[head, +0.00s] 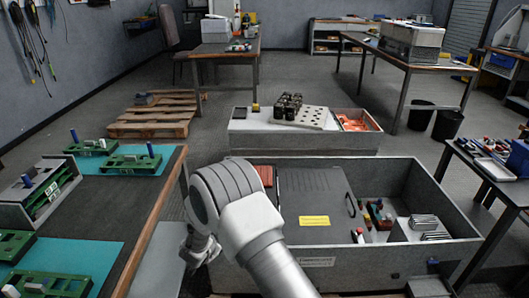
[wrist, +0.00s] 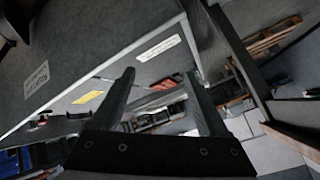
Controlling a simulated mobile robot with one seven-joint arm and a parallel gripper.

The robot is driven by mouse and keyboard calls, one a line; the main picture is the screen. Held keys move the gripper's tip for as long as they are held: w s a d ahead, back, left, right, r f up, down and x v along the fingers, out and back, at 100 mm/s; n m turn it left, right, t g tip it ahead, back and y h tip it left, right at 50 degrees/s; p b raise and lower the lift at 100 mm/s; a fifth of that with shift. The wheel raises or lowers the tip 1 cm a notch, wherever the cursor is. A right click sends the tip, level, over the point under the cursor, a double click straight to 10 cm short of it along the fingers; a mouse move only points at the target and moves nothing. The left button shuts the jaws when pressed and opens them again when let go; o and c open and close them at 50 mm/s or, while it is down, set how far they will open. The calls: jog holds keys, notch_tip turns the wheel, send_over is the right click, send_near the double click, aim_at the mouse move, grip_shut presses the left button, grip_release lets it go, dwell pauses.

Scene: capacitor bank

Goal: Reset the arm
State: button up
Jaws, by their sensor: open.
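In the head view my grey-white arm (head: 235,205) rises from the bottom centre, bends at a rounded joint and drops on its left side beside the work table. The jaws cannot be made out there. In the wrist view my gripper (wrist: 160,76) shows two dark fingers spread apart, with nothing held between them. A tilted grey surface with white and yellow labels lies beyond the fingers.
The left table (head: 145,210) carries teal mats and green boards (head: 130,160). A large grey bin (head: 395,262) with a dark case (head: 317,200) stands right of my arm. A second grey bin (head: 300,143) stands behind it. A wooden pallet (head: 155,118) lies on the floor.

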notch_tip(320, 180, up, 19)
jog(key=w+d+n+y, duration=0.1)
jog(key=d+n+y, duration=0.1)
jog(key=d+y, duration=0.1)
jog(key=s+d+r+n+g+y, duration=0.1)
jog(key=s+d+r+n, duration=0.35)
jog(key=r, duration=0.65)
jog(key=s+d+r+g+h, duration=0.1)
jog(key=s+d+r+h, duration=0.15)
jog(key=s+d, duration=1.05)
jog(key=s+d+r+g+h, duration=0.15)
jog(key=s+d+r, duration=0.25)
jog(key=s+d, duration=0.85)
jog(key=s+a+r+p, duration=0.1)
jog(key=s+r+p, duration=0.1)
jog(key=r+p, duration=1.1)
jog(key=s+a+r+p, duration=0.2)
jog(key=r+p, duration=1)
jog(key=r, duration=0.1)
jog(key=shift+s+n+y+p, duration=0.15)
jog(key=shift+n+y+p, duration=0.15)
jog(key=shift+n+p, duration=0.15)
jog(key=c, duration=0.4)
jog(key=shift+d, duration=0.1)
jog(key=shift+c, duration=0.2)
